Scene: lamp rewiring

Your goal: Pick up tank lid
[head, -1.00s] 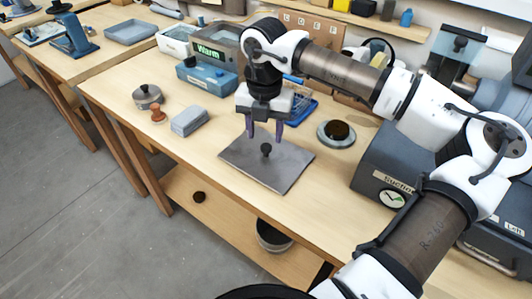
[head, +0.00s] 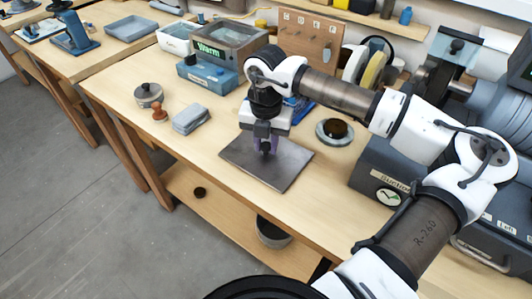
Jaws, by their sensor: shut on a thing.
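The tank lid (head: 286,172) is a flat grey square plate with a dark knob near its middle. It lies on the wooden bench in the head view. My gripper (head: 266,152) is directly above its middle, with its purple fingers shut on the knob. The fingers mostly hide the knob. I cannot see any gap between the plate and the bench.
A dark round piece on a pale dish (head: 335,131) stands right of the lid. A dark labelled box (head: 380,170) stands at right. The bench in front is clear.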

